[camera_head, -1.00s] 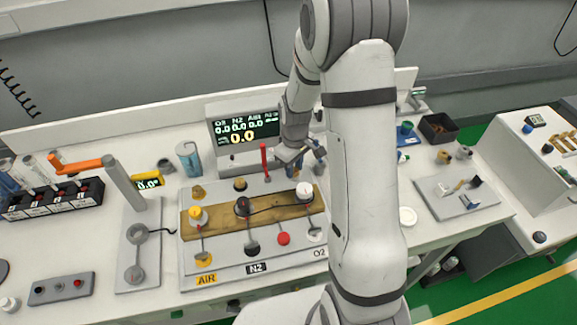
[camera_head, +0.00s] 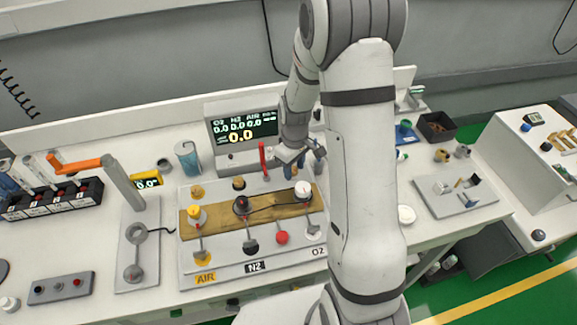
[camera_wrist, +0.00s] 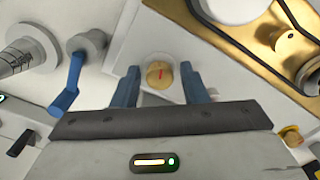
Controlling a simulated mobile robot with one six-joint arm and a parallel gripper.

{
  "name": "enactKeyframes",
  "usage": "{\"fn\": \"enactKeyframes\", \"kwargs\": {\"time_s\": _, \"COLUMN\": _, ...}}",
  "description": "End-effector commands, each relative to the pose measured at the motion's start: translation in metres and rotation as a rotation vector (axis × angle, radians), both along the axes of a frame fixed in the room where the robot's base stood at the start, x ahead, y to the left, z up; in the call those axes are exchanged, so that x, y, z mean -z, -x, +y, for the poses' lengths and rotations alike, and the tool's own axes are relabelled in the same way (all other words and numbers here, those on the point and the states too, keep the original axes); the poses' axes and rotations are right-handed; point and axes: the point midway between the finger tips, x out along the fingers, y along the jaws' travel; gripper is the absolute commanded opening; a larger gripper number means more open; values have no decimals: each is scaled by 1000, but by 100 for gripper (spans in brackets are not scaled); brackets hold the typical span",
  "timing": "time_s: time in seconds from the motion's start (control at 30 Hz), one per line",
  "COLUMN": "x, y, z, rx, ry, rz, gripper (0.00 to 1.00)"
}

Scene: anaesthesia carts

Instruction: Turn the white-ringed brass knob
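The white-ringed brass knob (camera_wrist: 159,74) shows in the wrist view as a round brass cap with a red mark, set in a pale ring on a white surface. My gripper (camera_wrist: 158,82) is open, with one blue finger on each side of the knob and visible gaps to both. I cannot tell how far the fingertips are above or around it. In the head view my gripper (camera_head: 302,158) is over the back right of the gas panel (camera_head: 285,259), and I cannot make out this knob there.
A red upright lever (camera_head: 263,158) stands just left of my gripper. A white-capped knob (camera_head: 303,191) is in front of it. In the wrist view a blue-handled lever (camera_wrist: 68,84) lies left and a brass plate (camera_wrist: 205,22) lies upper right.

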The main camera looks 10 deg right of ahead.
Motion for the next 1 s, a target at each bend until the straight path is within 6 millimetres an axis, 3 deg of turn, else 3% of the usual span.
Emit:
{"fn": "enactKeyframes", "kwargs": {"time_s": 0.1, "x": -1, "y": -1, "z": 0, "rx": 0, "ry": 0, "rz": -4, "gripper": 49}}
{"fn": "enactKeyframes", "kwargs": {"time_s": 0.4, "x": -6, "y": -3, "z": 1, "rx": -1, "ry": 0, "rz": -9, "gripper": 49}}
{"fn": "enactKeyframes", "kwargs": {"time_s": 0.8, "x": -66, "y": -3, "z": 1, "rx": 0, "ry": 0, "rz": -9, "gripper": 49}}
{"fn": "enactKeyframes", "kwargs": {"time_s": 1.0, "x": -78, "y": -2, "z": 0, "rx": 0, "ry": -1, "rz": -4, "gripper": 49}}
